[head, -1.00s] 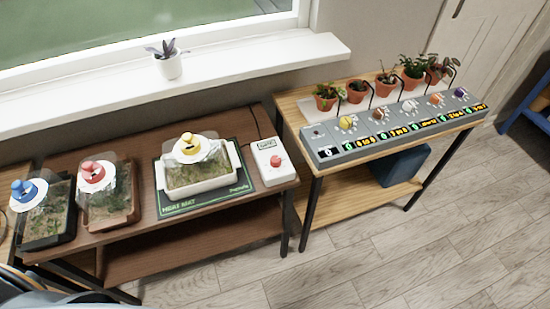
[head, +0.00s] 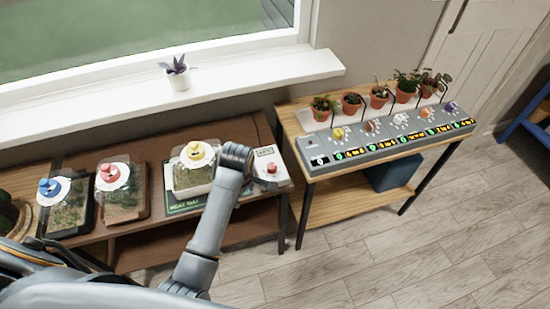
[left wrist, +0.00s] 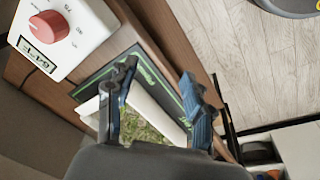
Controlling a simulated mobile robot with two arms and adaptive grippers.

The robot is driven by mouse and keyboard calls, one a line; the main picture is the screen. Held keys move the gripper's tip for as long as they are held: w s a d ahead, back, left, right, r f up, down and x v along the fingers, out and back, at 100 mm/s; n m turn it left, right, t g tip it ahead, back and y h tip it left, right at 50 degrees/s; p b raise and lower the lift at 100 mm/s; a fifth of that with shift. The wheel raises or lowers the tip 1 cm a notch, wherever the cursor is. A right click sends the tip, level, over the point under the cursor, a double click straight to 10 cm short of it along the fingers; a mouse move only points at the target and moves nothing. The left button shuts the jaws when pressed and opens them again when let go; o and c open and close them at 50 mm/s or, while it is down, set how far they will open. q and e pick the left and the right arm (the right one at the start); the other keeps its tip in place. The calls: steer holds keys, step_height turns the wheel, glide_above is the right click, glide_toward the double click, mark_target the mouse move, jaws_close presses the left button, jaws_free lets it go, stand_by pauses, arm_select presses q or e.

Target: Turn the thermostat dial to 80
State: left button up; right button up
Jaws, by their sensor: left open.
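The thermostat (head: 289,178) is a white box at the right end of the dark wooden table, with a red dial (head: 271,168) on top. In the left wrist view the thermostat (left wrist: 88,18) is at the upper left, with its red dial (left wrist: 49,26) and a small display (left wrist: 36,58), whose reading I cannot make out surely. My left gripper (left wrist: 158,70) is open and empty above the heat mat (left wrist: 152,62), beside the thermostat and apart from the dial. In the head view its fingers are hidden behind my wrist. My right gripper is not in view.
A glass-covered tray (head: 190,178) with a yellow knob sits on the heat mat, close to my left arm. Two more covered trays (head: 122,200) (head: 68,208) stand to the left. A grey control panel (head: 388,142) with potted plants is on the right table.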

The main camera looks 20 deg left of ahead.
arm_select(q)
steer(key=w+d+r+n, duration=0.3)
steer(key=w+r+n, duration=0.4)
steer(key=w+r, duration=0.1)
steer(key=n+g, duration=0.2)
steer(key=n, duration=0.4)
glide_toward(272, 166)
steer(key=shift+h, duration=0.4)
steer(key=f, duration=0.6)
steer(key=f+p, duration=0.1)
steer(key=f, duration=0.2)
steer(key=shift+s+a, duration=0.1)
steer(key=shift+a, duration=0.3)
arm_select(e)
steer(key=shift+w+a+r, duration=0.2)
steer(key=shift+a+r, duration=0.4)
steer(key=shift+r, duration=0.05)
arm_select(q)
steer(key=shift+c, duration=0.4)
steer(key=shift+r, duration=0.1)
jaws_close()
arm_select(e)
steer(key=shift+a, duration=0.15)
